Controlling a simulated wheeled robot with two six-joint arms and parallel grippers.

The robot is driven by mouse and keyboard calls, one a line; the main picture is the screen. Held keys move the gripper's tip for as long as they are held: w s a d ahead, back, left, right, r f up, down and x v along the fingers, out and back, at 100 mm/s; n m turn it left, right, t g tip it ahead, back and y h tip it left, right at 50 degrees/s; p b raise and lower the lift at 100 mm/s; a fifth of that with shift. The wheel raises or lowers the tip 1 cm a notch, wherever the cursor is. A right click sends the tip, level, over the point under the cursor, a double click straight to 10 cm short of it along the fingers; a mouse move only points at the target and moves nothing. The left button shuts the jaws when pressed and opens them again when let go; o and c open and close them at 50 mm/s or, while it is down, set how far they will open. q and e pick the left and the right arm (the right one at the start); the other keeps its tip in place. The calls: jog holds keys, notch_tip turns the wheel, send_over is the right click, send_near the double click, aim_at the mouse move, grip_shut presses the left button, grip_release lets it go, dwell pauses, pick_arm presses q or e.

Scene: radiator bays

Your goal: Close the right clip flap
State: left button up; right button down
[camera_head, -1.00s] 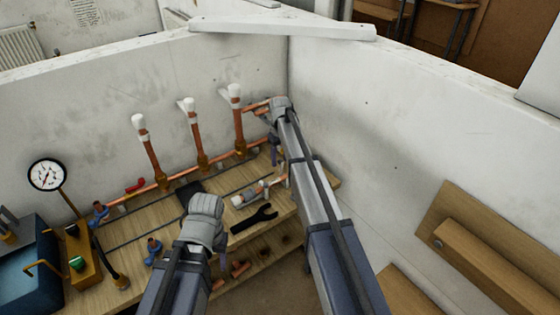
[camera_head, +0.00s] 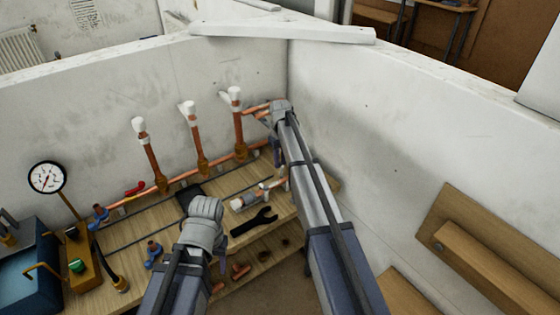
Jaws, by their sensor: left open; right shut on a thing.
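My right gripper (camera_head: 277,109) is at the back corner, to the right of the rightmost upright copper pipe (camera_head: 239,125). It is shut on what looks like a short copper pipe (camera_head: 256,108); its fingertips are mostly hidden by the gripper body. My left gripper (camera_head: 207,207) is open and empty-looking above the front of the wooden bench, well to the left and nearer; its fingers are hard to see. I cannot make out the right clip flap; the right arm covers part of that corner.
A long copper pipe (camera_head: 215,165) runs along the back of the bench (camera_head: 130,221). A gauge (camera_head: 46,177) and blue box stand left. A white wall (camera_head: 400,150) bounds the right.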

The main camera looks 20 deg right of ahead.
jog(key=shift+s+d+f+t+y, duration=0.1)
jog(key=shift+s+d+t+y, duration=0.15)
jog(key=shift+s+t, duration=0.55)
jog(key=shift+s+d+f+t+y+b, duration=0.1)
jog(key=shift+s+t+y+b, duration=0.15)
jog(key=shift+t+b, duration=0.2)
jog(key=shift+s+f+t+y+b, duration=0.1)
jog(key=shift+s+t+b, duration=0.25)
jog(key=shift+t, duration=0.1)
jog(key=t+b, duration=0.1)
jog(key=b, duration=0.1)
jog(key=s+f+t+y+b, duration=0.1)
jog(key=t+b, duration=0.1)
jog(key=b, duration=0.1)
jog(key=s+d+f+t+b, duration=0.1)
jog(key=t+b, duration=0.1)
jog(key=shift+s+y, duration=0.15)
jog(key=shift+y, duration=0.25)
jog(key=t+b, duration=0.1)
jog(key=b, duration=0.2)
jog(key=s+f+t+y+b, duration=0.1)
jog(key=t+b, duration=0.1)
jog(key=b, duration=0.2)
jog(key=f+t+y+b, duration=0.1)
jog(key=t+b, duration=0.1)
jog(key=b, duration=0.2)
jog(key=shift+s+d, duration=0.15)
jog(key=shift+d, duration=0.05)
jog(key=shift+t+b, duration=0.6)
jog(key=shift+b, duration=0.55)
